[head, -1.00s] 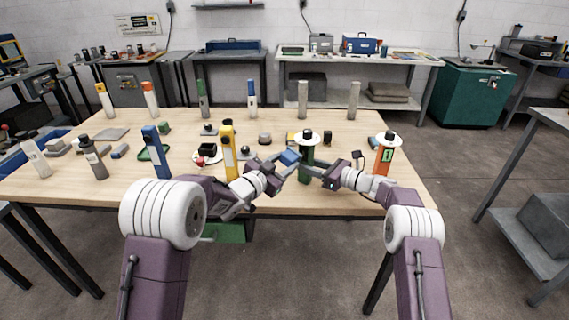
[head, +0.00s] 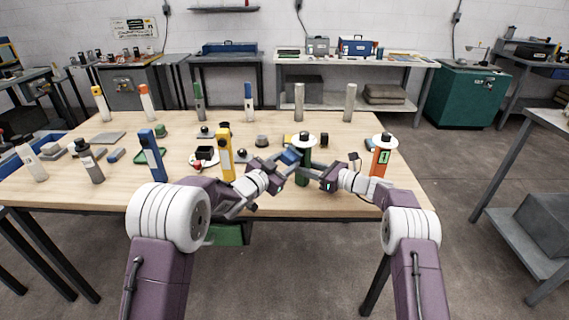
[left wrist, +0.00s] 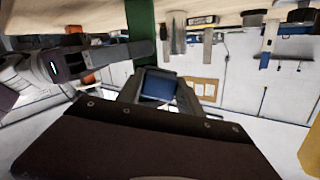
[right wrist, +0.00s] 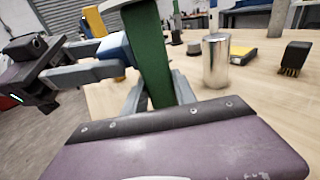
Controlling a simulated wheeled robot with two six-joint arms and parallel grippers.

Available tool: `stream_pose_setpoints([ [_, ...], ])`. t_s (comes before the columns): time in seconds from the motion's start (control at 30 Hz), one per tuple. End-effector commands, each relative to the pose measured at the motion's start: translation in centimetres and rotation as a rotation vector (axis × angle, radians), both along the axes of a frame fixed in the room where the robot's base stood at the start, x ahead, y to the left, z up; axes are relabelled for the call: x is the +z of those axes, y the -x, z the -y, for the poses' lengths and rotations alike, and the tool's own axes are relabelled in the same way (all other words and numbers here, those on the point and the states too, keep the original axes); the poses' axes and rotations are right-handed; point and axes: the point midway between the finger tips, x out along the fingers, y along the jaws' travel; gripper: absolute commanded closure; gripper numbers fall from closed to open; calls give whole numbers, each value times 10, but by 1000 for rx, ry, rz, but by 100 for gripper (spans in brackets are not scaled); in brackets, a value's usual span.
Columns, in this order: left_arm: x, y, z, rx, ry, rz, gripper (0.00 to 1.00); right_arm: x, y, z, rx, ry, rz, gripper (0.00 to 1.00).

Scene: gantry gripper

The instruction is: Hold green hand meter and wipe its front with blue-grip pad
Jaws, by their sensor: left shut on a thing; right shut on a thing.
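The green hand meter (head: 304,170) is upright above the near edge of the table. My right gripper (head: 312,173) is shut on it; in the right wrist view the green body (right wrist: 148,55) stands between the right fingers. My left gripper (head: 281,162) is shut on the blue-grip pad (head: 290,156) and holds it close against the meter's left side. The pad's blue part also shows in the left wrist view (left wrist: 158,86) and beside the meter in the right wrist view (right wrist: 116,44). Whether the pad touches the meter I cannot tell. The meter's front is mostly hidden.
A yellow meter (head: 226,155) stands just left of my left gripper, an orange one (head: 380,158) right of my right gripper. A blue one (head: 152,155) is farther left. A metal cylinder (right wrist: 215,64) and a brush (right wrist: 294,58) stand behind the green meter.

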Motion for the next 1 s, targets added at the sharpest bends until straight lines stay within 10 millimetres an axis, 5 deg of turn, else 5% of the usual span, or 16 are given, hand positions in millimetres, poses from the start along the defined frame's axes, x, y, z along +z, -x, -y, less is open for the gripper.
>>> stream_pose_setpoints([
  [0.5, 1, 24, 32, -2, 1, 1, 89, 0, 0, 0, 2, 0, 1, 96],
  [0.83, 1, 21, 33, 1, 1, 1, 89, 0, 1, -1, 3, 0, 1, 96],
  [1.0, 1, 12, 18, 4, 1, 2, 89, 0, 1, -1, 5, 1, 1, 96],
])
